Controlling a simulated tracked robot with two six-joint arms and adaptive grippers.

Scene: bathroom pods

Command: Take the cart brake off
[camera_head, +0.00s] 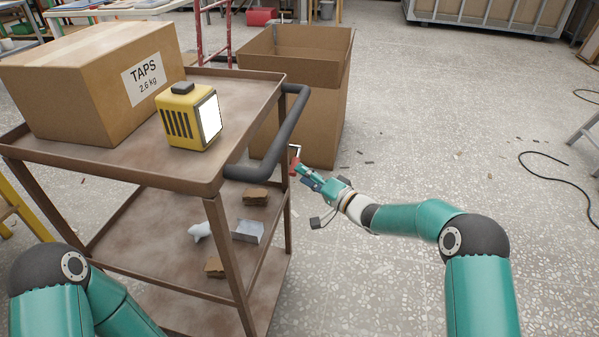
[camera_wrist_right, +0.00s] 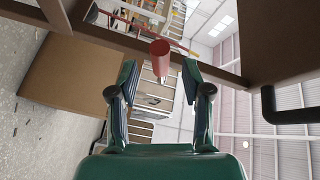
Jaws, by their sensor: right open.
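The brown metal cart (camera_head: 150,168) stands at left, with a dark push handle (camera_head: 283,140) on its right end. A small red brake grip (camera_head: 293,165) shows by the cart's right end, below the handle, partly hidden by my gripper. In the right wrist view the red grip (camera_wrist_right: 160,58) appears ahead, between the two fingertips. My right gripper (camera_head: 306,178) is open and close to it; the fingers (camera_wrist_right: 159,85) have visible gaps on both sides and hold nothing. My left arm shows at the lower left, but its gripper is out of view.
On the cart's top are a TAPS carton (camera_head: 95,85) and a yellow lamp (camera_head: 188,115). Small scraps (camera_head: 250,230) lie on the shelf below. An open cardboard box (camera_head: 315,110) stands just behind the handle. The floor at right is mostly clear, with a black cable (camera_head: 560,160).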

